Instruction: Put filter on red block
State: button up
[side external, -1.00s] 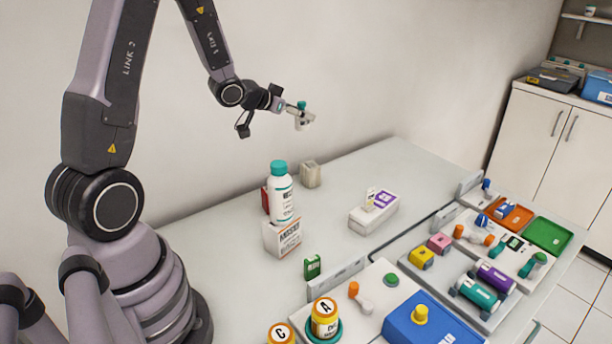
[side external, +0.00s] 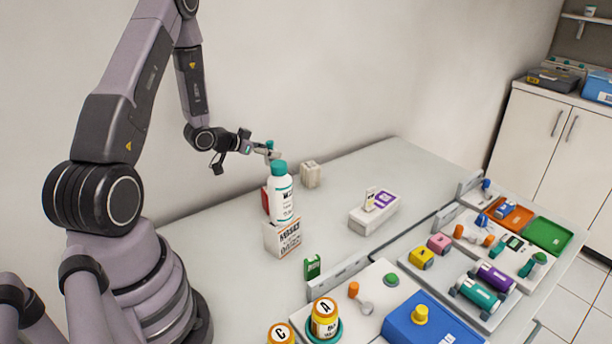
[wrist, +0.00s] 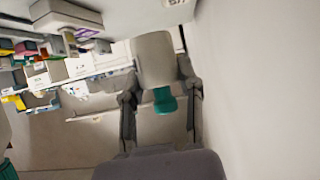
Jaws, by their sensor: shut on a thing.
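My gripper (side external: 268,154) is shut on the filter (wrist: 154,60), a grey body with a teal end that sits between the two fingers in the wrist view. In the side view the filter's teal part (side external: 270,145) shows at the fingertips, just behind and left of the bottle's cap, in the air above the table. The red block (side external: 265,198) is mostly hidden behind the white bottle and a white box; only a red strip shows. The gripper is above it. I cannot pick out the red block in the wrist view.
A white bottle with a teal cap (side external: 281,195) stands on a white box (side external: 282,238) in front of the red block. A beige block (side external: 310,174) stands to the right. A white case (side external: 372,214) lies farther right. The wall is close behind the gripper.

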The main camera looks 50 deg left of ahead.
notch_tip(320, 180, down, 8)
jog(key=shift+r, duration=0.1)
dwell(0.4)
jog(key=o, duration=0.8)
jog(key=shift+o, duration=0.2)
